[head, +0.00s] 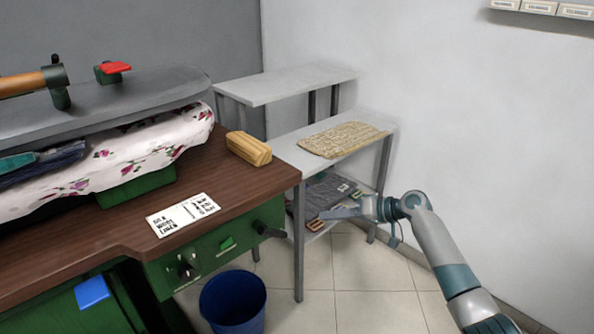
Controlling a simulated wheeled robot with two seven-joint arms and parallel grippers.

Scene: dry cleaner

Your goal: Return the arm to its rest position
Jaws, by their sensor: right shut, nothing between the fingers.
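My right arm comes in from the lower right and reaches forward. My right gripper (340,212) is shut and empty, pointing left in front of the lower shelf of the grey metal table. Its fingers overlap the dark items on that shelf in the picture, and I cannot tell whether it touches anything. My left gripper is not in the head view.
A pressing machine with a brown worktop (100,240) fills the left, with a wooden block (248,148) and a printed card (183,214) on it. A woven mat (343,139) lies on the grey table (291,153). A blue bin (233,301) stands on the tiled floor.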

